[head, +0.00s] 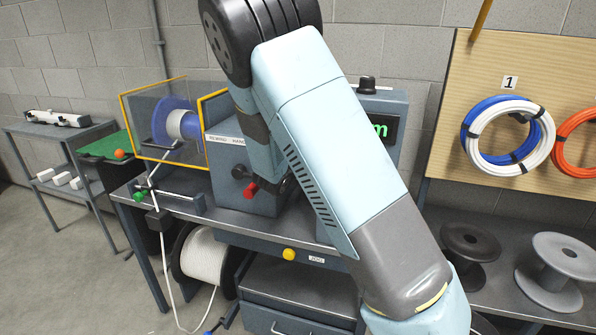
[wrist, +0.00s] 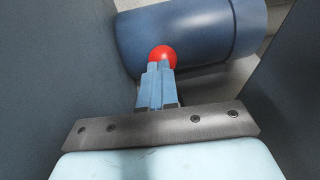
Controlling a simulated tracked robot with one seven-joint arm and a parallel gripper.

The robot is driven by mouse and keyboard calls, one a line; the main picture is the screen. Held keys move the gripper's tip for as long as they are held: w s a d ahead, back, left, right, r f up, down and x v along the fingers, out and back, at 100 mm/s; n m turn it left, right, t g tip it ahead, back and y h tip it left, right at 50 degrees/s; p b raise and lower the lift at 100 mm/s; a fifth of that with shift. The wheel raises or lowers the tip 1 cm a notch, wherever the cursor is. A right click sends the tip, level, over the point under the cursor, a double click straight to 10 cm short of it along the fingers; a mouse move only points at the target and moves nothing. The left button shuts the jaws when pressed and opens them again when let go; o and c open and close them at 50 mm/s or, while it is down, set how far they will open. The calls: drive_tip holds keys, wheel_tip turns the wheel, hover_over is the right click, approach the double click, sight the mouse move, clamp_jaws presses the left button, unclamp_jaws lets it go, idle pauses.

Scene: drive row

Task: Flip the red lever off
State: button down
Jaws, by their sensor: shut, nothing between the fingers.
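The red lever (head: 250,190) shows in the head view on the front of a grey machine box (head: 226,152), low and beside a dark round part. In the wrist view a round red end (wrist: 162,54), which looks like the lever's knob, sits just beyond my fingertips. My gripper (wrist: 160,68) is shut with its fingers together and nothing between them. Its tips overlap the lower edge of the red end in the picture; I cannot tell if they touch. In the head view my arm hides the gripper and part of the machine front.
A blue-grey cylinder (wrist: 185,40) lies behind the red end, with dark surfaces close on both sides. In the head view a clear guard with a yellow frame (head: 125,118) stands left of the box. A yellow button (head: 289,254) is on the bench front.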

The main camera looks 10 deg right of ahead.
drive_tip(key=shift+w+d+r, duration=0.35)
drive_tip(key=shift+w+r, duration=0.1)
drive_tip(key=shift+w, duration=0.1)
drive_tip(key=shift+d+r, duration=0.1)
drive_tip(key=v, duration=1.4)
drive_tip(key=shift+a, duration=0.4)
drive_tip(key=shift+s, duration=0.1)
